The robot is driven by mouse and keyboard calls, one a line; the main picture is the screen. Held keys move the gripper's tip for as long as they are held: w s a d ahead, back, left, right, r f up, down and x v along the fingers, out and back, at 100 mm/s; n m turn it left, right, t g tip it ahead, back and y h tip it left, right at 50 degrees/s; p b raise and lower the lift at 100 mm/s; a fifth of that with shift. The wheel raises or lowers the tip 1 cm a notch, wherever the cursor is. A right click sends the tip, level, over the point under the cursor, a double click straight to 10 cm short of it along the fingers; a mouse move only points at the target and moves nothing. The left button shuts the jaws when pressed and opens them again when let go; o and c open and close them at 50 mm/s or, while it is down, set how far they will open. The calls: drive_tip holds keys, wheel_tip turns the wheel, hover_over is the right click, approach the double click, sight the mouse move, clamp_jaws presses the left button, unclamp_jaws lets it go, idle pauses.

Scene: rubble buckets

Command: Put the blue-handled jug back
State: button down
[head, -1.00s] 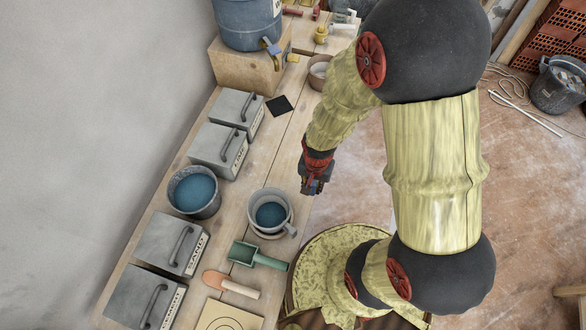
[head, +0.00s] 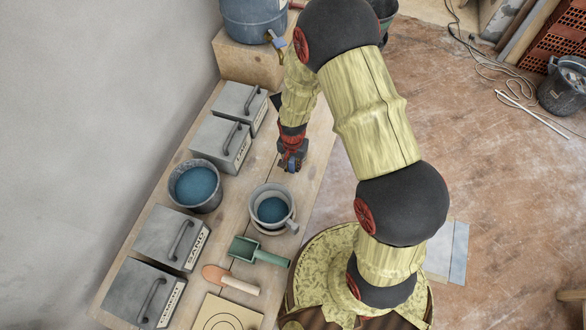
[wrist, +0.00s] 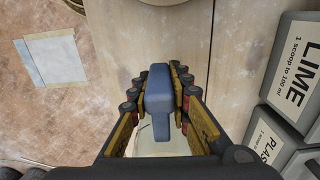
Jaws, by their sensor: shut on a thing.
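My gripper (head: 291,166) hangs over the bench, to the right of the grey boxes and beyond the grey jug. In the wrist view my gripper (wrist: 157,95) is shut on a blue handle (wrist: 157,88), which lies between its two fingers. A pale surface (wrist: 165,147) shows below the handle; I cannot tell if it is the jug's body. In the head view only a small bit of blue shows at the fingertips, and the rest of the blue-handled jug is hidden.
The bench (head: 318,150) holds a grey jug of blue liquid (head: 290,222), a dark bucket of blue liquid (head: 208,207), a green scoop (head: 257,252), a trowel (head: 230,281) and labelled grey boxes (head: 217,142). A blue barrel (head: 252,20) stands on a wooden block (head: 240,62) at the back.

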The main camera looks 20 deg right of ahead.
drive_tip(key=shift+f, duration=1.35)
drive_tip(key=shift+s, duration=0.1)
drive_tip(key=shift+f, duration=0.1)
drive_tip(key=c, duration=1.7)
unclamp_jaws()
drive_tip(key=shift+o, duration=0.2)
